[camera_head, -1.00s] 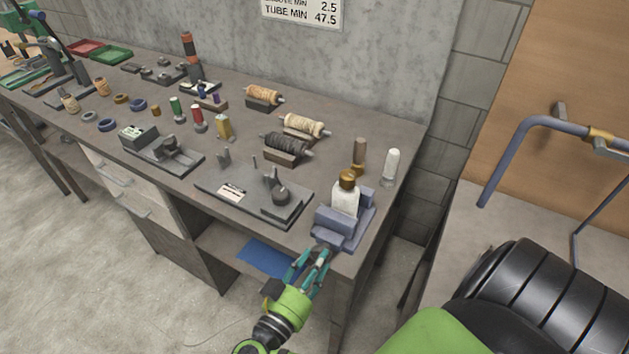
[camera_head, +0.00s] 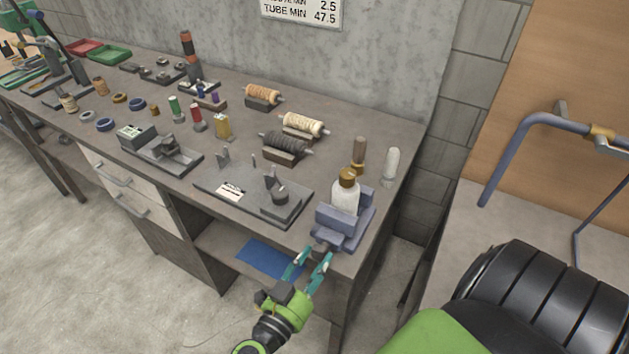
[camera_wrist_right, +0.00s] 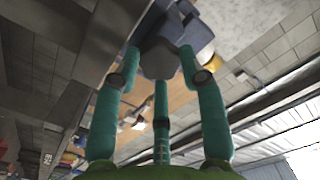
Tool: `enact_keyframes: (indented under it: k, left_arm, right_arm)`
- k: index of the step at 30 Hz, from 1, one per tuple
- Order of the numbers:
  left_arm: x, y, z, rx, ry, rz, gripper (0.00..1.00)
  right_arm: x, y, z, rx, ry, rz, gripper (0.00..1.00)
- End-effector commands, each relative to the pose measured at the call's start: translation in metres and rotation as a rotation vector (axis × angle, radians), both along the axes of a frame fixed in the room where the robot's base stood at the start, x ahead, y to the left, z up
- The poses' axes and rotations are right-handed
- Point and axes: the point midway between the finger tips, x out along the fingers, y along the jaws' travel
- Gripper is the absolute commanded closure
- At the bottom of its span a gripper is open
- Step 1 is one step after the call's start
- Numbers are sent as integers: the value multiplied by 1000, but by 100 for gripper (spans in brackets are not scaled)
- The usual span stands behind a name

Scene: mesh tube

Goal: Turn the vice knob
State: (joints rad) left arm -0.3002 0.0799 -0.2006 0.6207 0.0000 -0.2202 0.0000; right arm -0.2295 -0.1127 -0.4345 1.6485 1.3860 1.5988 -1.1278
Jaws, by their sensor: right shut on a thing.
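The blue-grey vice (camera_head: 343,235) stands at the front right corner of the workbench, with a white bottle (camera_head: 345,196) with a brown cap between its jaws. The vice knob (camera_head: 322,246) is on the vice's near side, mostly hidden by my fingers. My right gripper (camera_head: 316,256) reaches it from below. In the right wrist view the teal fingers of the gripper (camera_wrist_right: 159,60) close around the grey knob (camera_wrist_right: 158,62), with the vice body (camera_wrist_right: 194,36) beyond it. My left gripper is in neither view.
A grey fixture plate (camera_head: 240,205) lies left of the vice. A clear upright piece (camera_head: 391,167) and a brown-handled piece (camera_head: 358,155) stand behind it. Several spools fill the bench (camera_head: 330,155). A blue sheet (camera_head: 265,257) lies on the shelf below. Floor in front is clear.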

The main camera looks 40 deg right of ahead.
Motion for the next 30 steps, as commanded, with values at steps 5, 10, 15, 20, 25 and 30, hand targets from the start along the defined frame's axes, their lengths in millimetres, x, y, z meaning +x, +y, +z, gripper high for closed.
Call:
enact_keyframes:
  k: [5, 10, 15, 20, 25, 30]
  left_arm:
    - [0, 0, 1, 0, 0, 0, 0]
    - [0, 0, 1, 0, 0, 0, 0]
    - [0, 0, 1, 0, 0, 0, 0]
    - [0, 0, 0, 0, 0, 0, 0]
    - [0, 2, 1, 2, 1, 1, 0]
    - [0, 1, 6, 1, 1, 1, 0]
  right_arm:
    - [3, -2, 8, -14, -19, -1, 91]
    - [3, -2, 7, -13, -17, -2, 37]
    - [1, -1, 5, -11, -10, -1, 37]
    - [1, -1, 3, -10, -6, -1, 37]
    - [1, -1, 4, -22, 24, -1, 37]
    - [2, -1, 5, -82, 159, 3, 37]
